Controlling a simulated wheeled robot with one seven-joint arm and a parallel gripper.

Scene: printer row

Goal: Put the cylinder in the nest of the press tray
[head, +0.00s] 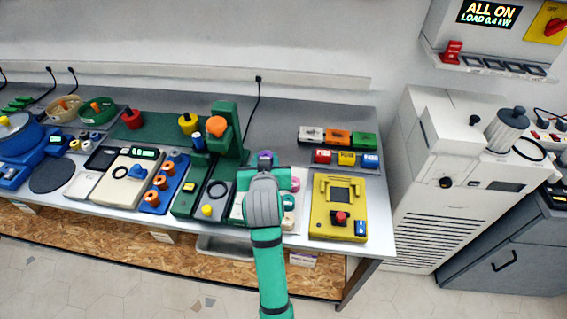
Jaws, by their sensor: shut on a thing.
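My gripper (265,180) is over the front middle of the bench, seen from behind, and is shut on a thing. My wrist hides its fingertips and most of what they hold. A small purple round piece (265,156) shows just past the gripper; it may be the top of the held cylinder, but I cannot tell for sure. The green press (226,132) with an orange top stands just left of the gripper. Its low base (186,202) reaches toward the bench front, with a black ring and a yellow knob (207,210) there. I cannot make out the nest clearly.
A yellow box (338,208) with a red button is right of my gripper. A pale tray with round pieces (289,217) is partly behind my wrist. Small coloured boxes (338,137) sit behind. A blue rack with orange pieces (164,184) is left of the press.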

